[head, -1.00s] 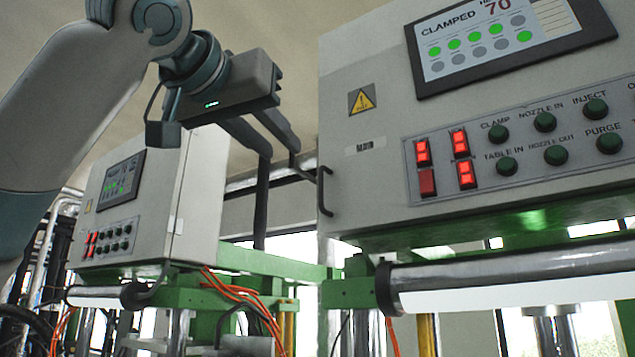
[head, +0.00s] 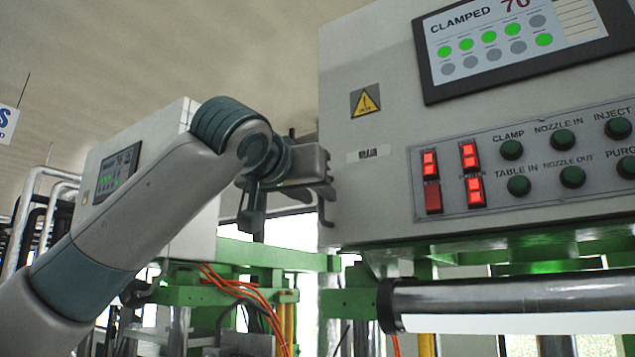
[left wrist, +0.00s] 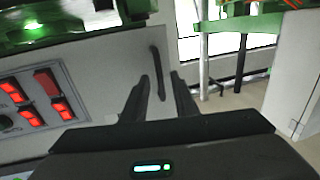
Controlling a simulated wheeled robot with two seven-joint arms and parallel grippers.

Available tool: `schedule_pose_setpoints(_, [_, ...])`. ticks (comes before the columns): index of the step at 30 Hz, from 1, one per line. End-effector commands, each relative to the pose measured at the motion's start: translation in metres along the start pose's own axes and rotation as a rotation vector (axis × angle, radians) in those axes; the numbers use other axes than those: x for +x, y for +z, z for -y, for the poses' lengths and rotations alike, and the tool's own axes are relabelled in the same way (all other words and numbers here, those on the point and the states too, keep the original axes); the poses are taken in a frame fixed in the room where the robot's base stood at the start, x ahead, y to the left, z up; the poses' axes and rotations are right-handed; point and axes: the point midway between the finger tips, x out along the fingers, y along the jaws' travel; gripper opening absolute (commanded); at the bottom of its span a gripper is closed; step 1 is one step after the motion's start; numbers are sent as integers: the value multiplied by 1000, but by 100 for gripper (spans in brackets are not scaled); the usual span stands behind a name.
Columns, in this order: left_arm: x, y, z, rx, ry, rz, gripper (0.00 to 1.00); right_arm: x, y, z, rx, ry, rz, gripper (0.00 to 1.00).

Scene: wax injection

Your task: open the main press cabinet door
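The main press cabinet (head: 375,215) is a large grey box at the right of the head view, its door shut as far as I can see. A dark bar handle (head: 324,213) stands at its left edge, partly hidden by my left gripper (head: 322,188). In the left wrist view the handle (left wrist: 157,72) lies between the two dark fingers of my left gripper (left wrist: 160,92). The fingers are open, with a gap on each side of the handle. I cannot tell how deep the handle sits between them. My right gripper is not in view.
The cabinet front carries a screen (head: 515,45) reading CLAMPED and a button panel (head: 530,165). A metal cylinder (head: 510,298) runs below it. A second, smaller cabinet (head: 105,150) stands behind my left arm. Orange cables (head: 240,295) hang at the lower middle.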

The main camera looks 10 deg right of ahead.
Motion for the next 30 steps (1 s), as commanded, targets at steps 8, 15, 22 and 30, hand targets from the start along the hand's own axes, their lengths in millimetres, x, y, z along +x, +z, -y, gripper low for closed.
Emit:
schedule_pose_setpoints(8, [14,0,0,0,-1,-1,27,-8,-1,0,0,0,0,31])
schedule_pose_setpoints(15, [14,0,0,0,0,-1,27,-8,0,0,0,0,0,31])
schedule_pose_setpoints(22, [14,0,0,0,0,-1,0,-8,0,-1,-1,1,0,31])
schedule_pose_setpoints(30, [14,0,0,0,-1,-1,0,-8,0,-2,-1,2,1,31])
